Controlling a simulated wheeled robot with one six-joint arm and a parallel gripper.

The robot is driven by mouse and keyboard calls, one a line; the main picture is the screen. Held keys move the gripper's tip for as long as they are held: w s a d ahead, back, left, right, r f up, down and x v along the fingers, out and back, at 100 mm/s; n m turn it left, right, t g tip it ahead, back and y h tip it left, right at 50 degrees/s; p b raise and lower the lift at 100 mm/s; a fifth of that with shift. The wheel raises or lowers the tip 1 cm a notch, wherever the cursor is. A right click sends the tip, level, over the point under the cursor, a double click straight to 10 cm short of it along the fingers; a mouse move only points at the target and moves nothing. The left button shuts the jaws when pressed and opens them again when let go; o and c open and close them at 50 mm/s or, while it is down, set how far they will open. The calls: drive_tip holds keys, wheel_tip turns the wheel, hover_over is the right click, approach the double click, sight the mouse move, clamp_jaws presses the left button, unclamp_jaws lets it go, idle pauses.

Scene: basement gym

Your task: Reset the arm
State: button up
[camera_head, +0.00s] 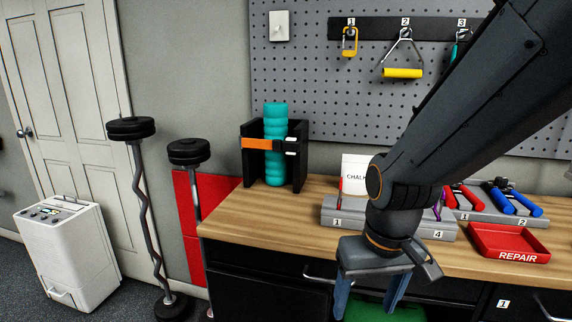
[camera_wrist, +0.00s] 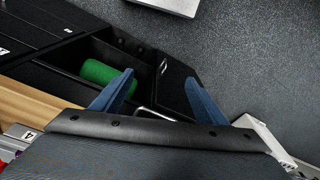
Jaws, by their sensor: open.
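My arm reaches in from the upper right in the head view. My gripper (camera_head: 369,298) hangs fingers down in front of the bench, its two blue fingers apart with nothing between them. In the wrist view my gripper (camera_wrist: 158,94) is also open and empty, with its fingers over the open drawer (camera_wrist: 152,62). A green cylinder (camera_wrist: 103,73) lies in the drawer beside one finger, and I cannot tell whether they touch. Green (camera_head: 385,312) also shows below the gripper in the head view.
The wooden bench (camera_head: 240,219) holds a teal roller (camera_head: 275,150) in a black stand, a grey numbered rack (camera_head: 328,212), a chalk box (camera_head: 355,168) partly behind my wrist, and a red REPAIR tray (camera_head: 480,251). A white dehumidifier-like unit (camera_head: 68,255) and curl bars (camera_head: 140,185) stand left.

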drive_tip(key=s+a+f+n+g+b, duration=0.1)
drive_tip(key=a+f+b, duration=0.3)
drive_tip(key=f+b, duration=1)
drive_tip(key=d+r+m+p, duration=0.2)
drive_tip(key=d+r+p, duration=0.7)
drive_tip(key=p, duration=0.6)
drive_tip(key=shift+r+p, duration=0.4)
drive_tip(key=shift+r, duration=0.2)
idle(1.0)
